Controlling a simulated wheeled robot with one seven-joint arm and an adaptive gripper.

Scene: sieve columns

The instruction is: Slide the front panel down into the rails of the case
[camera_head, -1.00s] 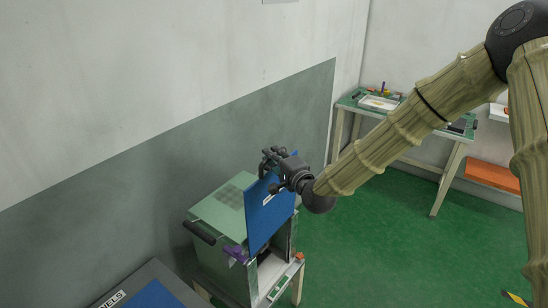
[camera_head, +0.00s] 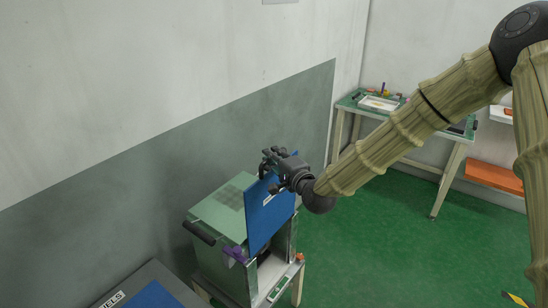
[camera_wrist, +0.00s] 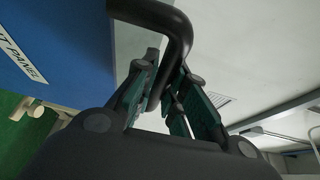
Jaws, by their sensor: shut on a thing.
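The blue front panel (camera_head: 268,214) hangs upright from my gripper (camera_head: 272,165) in front of the open front of the case. In the wrist view the panel (camera_wrist: 50,50) carries a white label, and my gripper's fingers (camera_wrist: 172,95) are shut around its black handle (camera_wrist: 165,22). The pale green case (camera_head: 222,212) stands on a small stand, with a black handle on its side. The panel covers much of the case's opening; the lower part of the opening shows below it. The rails are mostly hidden, and I cannot tell whether the panel's edges are inside them.
A purple piece (camera_head: 235,254) sits at the front left of the case. A dark box with a blue panel (camera_head: 152,295) is at the lower left. A green-topped table (camera_head: 425,125) stands at the back right beside an orange shelf (camera_head: 494,177). The green floor between is clear.

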